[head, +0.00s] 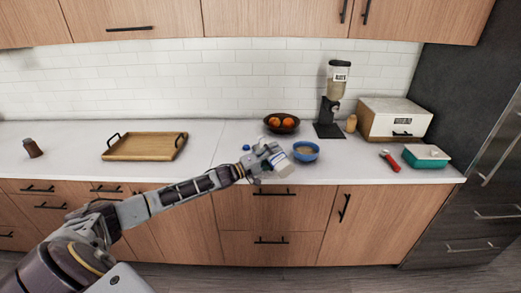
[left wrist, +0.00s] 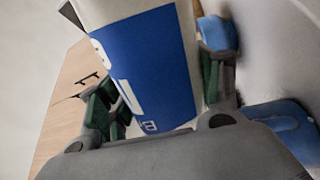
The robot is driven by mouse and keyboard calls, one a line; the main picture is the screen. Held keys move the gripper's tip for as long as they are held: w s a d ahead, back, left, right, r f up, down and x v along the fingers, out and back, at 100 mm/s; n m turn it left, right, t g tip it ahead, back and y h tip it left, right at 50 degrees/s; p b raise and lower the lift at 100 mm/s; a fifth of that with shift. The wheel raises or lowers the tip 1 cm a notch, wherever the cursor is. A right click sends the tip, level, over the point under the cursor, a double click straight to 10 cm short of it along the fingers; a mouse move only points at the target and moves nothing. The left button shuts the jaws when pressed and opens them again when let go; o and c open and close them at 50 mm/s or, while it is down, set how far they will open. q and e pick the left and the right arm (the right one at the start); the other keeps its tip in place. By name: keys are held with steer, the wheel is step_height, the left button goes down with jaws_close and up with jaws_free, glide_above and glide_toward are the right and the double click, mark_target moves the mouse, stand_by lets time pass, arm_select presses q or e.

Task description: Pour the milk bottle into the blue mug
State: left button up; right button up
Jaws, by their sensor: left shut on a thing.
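My left gripper (head: 272,161) is shut on the milk bottle, a white container (head: 284,168) with a blue label, held tilted over the front part of the counter. In the left wrist view the bottle (left wrist: 150,65) fills the middle between the dark green finger pads. A small blue thing (head: 246,147) shows just behind the gripper in the head view; it may be the blue mug, mostly hidden. Two blue things, one (left wrist: 218,33) beside the bottle and one (left wrist: 290,125) at lower right, show in the left wrist view; I cannot tell which is the mug. My right gripper is out of view.
A blue bowl (head: 306,152) with brownish contents stands right of the bottle. Behind are a dark fruit bowl (head: 282,124) and a dispenser (head: 330,112). A wooden tray (head: 145,147) lies left; a red-handled tool (head: 390,160) and teal container (head: 427,158) are right.

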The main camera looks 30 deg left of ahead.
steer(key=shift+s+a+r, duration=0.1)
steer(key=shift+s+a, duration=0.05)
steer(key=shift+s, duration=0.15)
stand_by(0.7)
arm_select(q)
steer(key=shift+r+n+p, duration=0.2)
steer(key=shift+n+p, duration=0.1)
steer(key=shift+p, duration=0.15)
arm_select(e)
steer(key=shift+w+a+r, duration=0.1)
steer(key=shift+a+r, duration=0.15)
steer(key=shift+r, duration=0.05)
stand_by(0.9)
